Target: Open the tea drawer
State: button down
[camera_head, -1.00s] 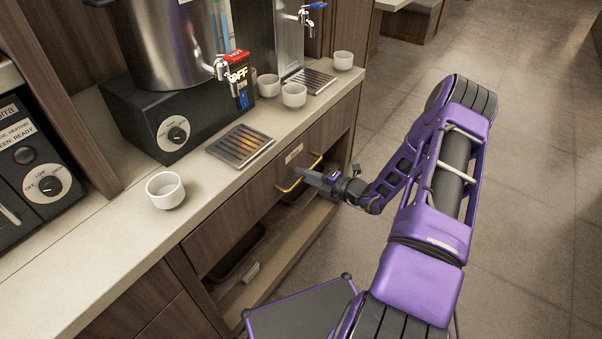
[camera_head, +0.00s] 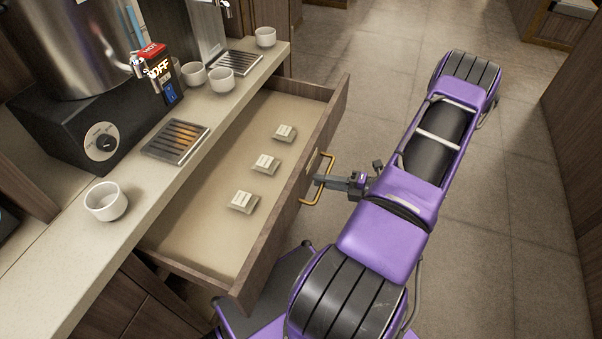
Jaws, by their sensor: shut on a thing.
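The tea drawer (camera_head: 190,223) is pulled well out from under the counter, with its inside in view. Several small tea packets lie in a row on its floor, one of them near the middle (camera_head: 265,164). The drawer has a wooden front and a brass handle (camera_head: 329,168) on its outer face. My gripper (camera_head: 322,181) is at the handle, shut on its bar. The fingertips are small in this view. My purple arm reaches in from the right.
On the counter (camera_head: 118,229) stand a white cup (camera_head: 106,201), several more white cups at the back, drip trays (camera_head: 176,141) and a steel urn on a black heater (camera_head: 85,128). Open tiled floor (camera_head: 400,50) lies to the right.

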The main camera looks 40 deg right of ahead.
jog(key=shift+f+v, duration=0.2)
jog(key=shift+v, duration=0.8)
jog(key=shift+f+v, duration=0.2)
jog(key=shift+v, duration=0.75)
jog(key=shift+s+d, duration=0.1)
jog(key=c, duration=0.9)
grip_release()
jog(key=v, duration=1.7)
jog(key=shift+s, duration=0.2)
